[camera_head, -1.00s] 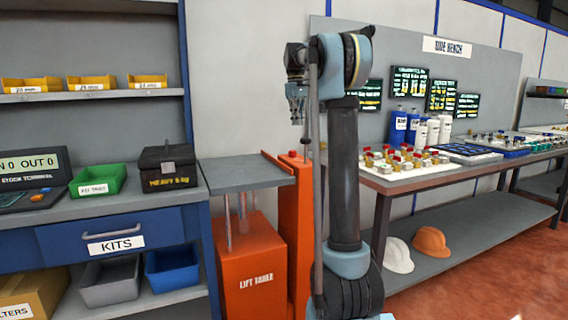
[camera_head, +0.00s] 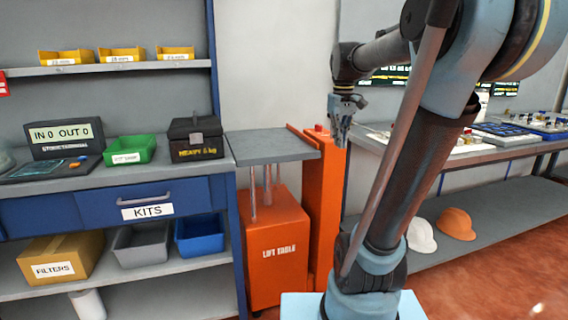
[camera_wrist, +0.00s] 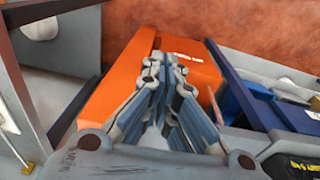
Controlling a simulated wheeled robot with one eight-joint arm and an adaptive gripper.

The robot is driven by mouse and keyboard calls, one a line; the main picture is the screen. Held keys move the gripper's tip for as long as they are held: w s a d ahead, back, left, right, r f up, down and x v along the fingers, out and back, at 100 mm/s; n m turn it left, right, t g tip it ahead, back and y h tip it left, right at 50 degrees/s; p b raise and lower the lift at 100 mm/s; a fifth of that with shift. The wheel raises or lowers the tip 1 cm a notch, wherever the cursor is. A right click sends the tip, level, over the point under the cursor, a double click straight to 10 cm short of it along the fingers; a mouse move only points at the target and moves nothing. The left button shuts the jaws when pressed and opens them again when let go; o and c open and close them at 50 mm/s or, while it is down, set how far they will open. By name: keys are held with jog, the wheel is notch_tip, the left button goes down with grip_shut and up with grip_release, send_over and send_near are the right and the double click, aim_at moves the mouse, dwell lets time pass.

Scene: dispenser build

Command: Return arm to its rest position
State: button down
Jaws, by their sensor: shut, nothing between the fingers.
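My gripper (camera_head: 341,132) hangs pointing down at the end of my arm, in front of the lift table's orange column. Its fingers are together and hold nothing. In the wrist view my gripper (camera_wrist: 160,62) shows closed fingers over the orange lift table (camera_wrist: 185,62). My arm reaches up from the lower right and bends over to the left in the head view. It hides part of the side bench.
The orange lift table (camera_head: 275,250) has a bare grey top (camera_head: 268,146). Left of it stands a shelf with a black heavy case (camera_head: 195,138), a green bin (camera_head: 130,149) and a stock terminal (camera_head: 60,150). A side bench (camera_head: 510,150) stands right, with hard hats (camera_head: 455,223) below.

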jog(key=s+f+m+t, duration=0.1)
jog(key=s+f+m, duration=0.2)
jog(key=s+f, duration=1.6)
notch_tip(320, 180, down, 4)
jog(key=shift+s+d+f, duration=0.1)
jog(key=shift+s+d, duration=0.05)
jog(key=shift+s, duration=0.1)
jog(key=shift+w+f, duration=0.2)
jog(key=shift+w, duration=0.2)
